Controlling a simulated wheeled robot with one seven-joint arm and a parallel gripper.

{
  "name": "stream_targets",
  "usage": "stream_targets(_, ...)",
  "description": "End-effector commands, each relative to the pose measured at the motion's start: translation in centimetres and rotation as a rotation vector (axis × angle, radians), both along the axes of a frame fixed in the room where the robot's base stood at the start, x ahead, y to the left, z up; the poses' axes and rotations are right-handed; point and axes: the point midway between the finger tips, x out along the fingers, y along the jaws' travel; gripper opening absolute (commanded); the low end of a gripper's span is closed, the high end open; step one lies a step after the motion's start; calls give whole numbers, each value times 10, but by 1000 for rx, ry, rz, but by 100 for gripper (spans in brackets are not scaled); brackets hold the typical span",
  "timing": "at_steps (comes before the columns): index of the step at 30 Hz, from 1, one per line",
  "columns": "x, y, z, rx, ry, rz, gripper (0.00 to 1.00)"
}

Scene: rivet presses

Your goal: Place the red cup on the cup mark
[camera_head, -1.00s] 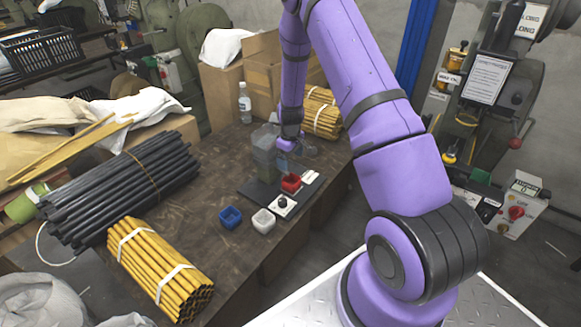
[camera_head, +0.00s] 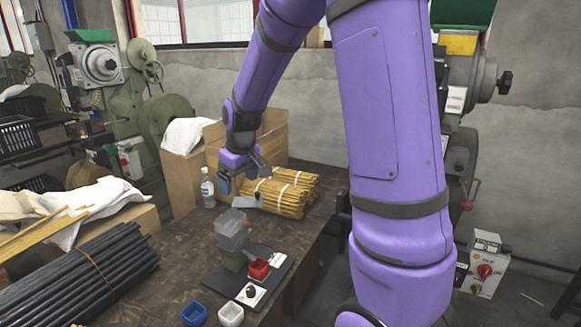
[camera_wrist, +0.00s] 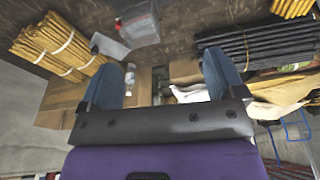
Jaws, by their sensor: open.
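The red cup (camera_head: 259,268), small and squarish, sits upright on a dark board (camera_head: 222,284) on the table, in front of and beside a translucent grey container on a green-grey base (camera_head: 232,239). I cannot make out a cup mark; any mark under the cup is hidden. My gripper (camera_head: 243,179) is up and behind the cup, apart from it, near the yellow rod bundle. In the wrist view my gripper (camera_wrist: 161,64) has its two blue fingers wide apart with nothing between them.
A blue cup (camera_head: 194,314) and a white cup (camera_head: 231,315) stand at the front. A black knob on a white plate (camera_head: 250,294) is on the board. A bottle (camera_head: 208,188), yellow rods (camera_head: 285,192), cardboard boxes (camera_head: 187,180) and black rods (camera_head: 85,278) surround the work area.

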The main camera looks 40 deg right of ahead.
Motion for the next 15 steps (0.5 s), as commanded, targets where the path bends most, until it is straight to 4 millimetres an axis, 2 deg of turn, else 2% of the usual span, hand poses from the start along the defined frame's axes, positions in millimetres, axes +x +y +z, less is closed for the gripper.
stream_targets(1,-12,6,18,2,-18,-5,88)
stream_targets(6,-52,23,63,10,-62,-35,88)
stream_targets(15,-134,48,120,24,-139,-92,88)
